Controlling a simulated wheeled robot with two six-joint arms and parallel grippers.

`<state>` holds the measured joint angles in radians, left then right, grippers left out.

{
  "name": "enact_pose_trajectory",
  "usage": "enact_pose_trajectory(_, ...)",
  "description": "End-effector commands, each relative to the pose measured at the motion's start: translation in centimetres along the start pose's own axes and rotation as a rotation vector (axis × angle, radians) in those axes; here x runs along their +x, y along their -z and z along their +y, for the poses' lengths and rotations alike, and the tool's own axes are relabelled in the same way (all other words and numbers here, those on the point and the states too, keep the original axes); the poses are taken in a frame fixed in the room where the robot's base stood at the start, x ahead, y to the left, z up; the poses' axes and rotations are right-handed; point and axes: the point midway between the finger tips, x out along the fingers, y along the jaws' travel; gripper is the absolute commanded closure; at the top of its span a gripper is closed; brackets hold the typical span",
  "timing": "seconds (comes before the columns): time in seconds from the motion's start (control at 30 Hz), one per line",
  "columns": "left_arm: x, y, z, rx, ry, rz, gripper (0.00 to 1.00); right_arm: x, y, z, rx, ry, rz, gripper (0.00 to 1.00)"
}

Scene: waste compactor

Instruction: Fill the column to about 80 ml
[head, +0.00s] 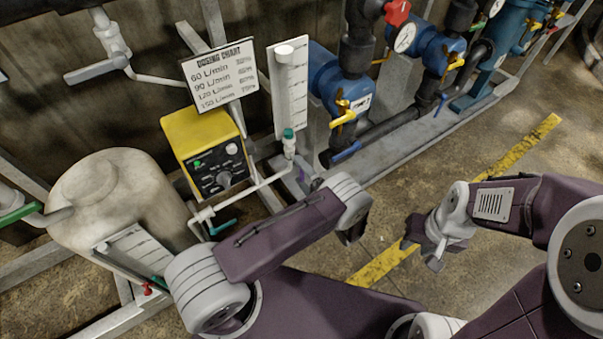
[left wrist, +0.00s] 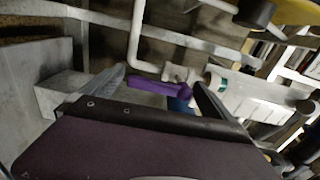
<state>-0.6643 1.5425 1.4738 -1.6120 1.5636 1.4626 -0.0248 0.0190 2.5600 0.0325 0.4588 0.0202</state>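A white graduated column (head: 290,90) stands upright behind the yellow pump, with a teal collar at its foot. In the left wrist view the column (left wrist: 255,98) lies toward the right. I cannot read its liquid level. A purple valve handle (left wrist: 155,87) is on the pipework below it; a small part of this handle (head: 316,184) shows in the head view. My left gripper (left wrist: 163,92) is open, its fingers on either side of the handle; contact cannot be told. In the head view my wrist mostly hides it. My right gripper (head: 424,250) appears open and empty above the floor.
The yellow pump (head: 208,150) with its dial panel stands left of the column, below a dosing chart (head: 220,72). A pale tank (head: 115,200) and a second scale board (head: 138,248) are at left. Blue pumps with yellow valves (head: 342,112) stand at right. The floor at right is open.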

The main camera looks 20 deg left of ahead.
Motion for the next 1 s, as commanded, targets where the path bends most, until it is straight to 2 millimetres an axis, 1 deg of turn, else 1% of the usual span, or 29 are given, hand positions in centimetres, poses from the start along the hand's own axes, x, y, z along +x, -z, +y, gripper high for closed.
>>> enact_pose_trajectory(0.17, 0.0, 0.0, -0.1, 0.001, 0.001, 0.000, 0.00, 0.0, 0.0, 0.0, 0.000, 0.000, 0.000, 0.64)
enact_pose_trajectory(0.27, -0.5, 0.1, -0.2, 0.001, 0.001, 0.003, 0.00, -0.2, 0.0, 0.0, 0.000, 0.000, 0.000, 0.64)
enact_pose_trajectory(0.37, -2.3, 0.2, -0.3, 0.001, 0.001, 0.006, 0.00, -0.8, 0.1, 0.0, 0.000, 0.000, 0.000, 0.64)
enact_pose_trajectory(0.53, -6.2, 0.1, -0.2, 0.000, 0.002, 0.006, 0.00, -1.5, 0.2, 0.0, 0.000, 0.000, 0.000, 0.64)
enact_pose_trajectory(0.6, -7.5, 0.1, -0.2, 0.001, 0.001, 0.005, 0.00, -1.6, 0.2, 0.0, 0.000, 0.000, 0.000, 0.64)
enact_pose_trajectory(0.7, -8.6, 0.1, -0.1, 0.001, 0.001, 0.003, 0.00, -1.7, 0.2, 0.0, 0.000, 0.000, 0.000, 0.64)
enact_pose_trajectory(0.8, -9.1, 0.0, 0.0, 0.000, 0.000, 0.001, 0.00, -1.7, 0.2, 0.0, 0.000, 0.000, 0.000, 0.64)
enact_pose_trajectory(1.0, -9.1, 0.0, 0.0, 0.001, 0.001, 0.000, 0.00, -1.7, 0.2, 0.0, 0.000, 0.000, 0.000, 0.64)
